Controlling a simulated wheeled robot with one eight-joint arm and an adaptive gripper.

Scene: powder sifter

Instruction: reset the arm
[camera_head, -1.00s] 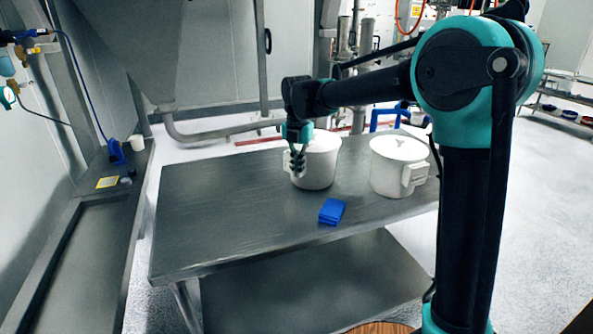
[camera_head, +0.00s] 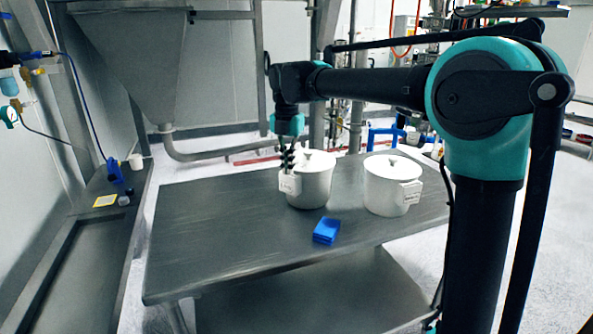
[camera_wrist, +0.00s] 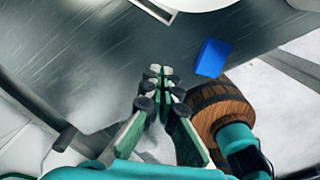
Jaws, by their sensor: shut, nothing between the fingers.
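My gripper (camera_head: 287,160) is shut and empty. In the head view it hangs pointing down at the left side of a white lidded pot (camera_head: 315,185), in front of its handle side. I cannot tell from this view whether it touches the pot. In the wrist view my gripper (camera_wrist: 160,85) shows its fingertips together over the grey table top (camera_wrist: 95,65), with nothing between them. My arm reaches in from the right of the head view, its forearm nearly level.
A second white lidded pot (camera_head: 388,188) stands to the right. A blue block-like stack (camera_head: 326,231) lies in front of the pots on the steel table (camera_head: 210,235). The table's left part is bare. A wooden barrel-like thing (camera_wrist: 218,108) shows in the wrist view. A metal hopper (camera_head: 135,65) stands behind left.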

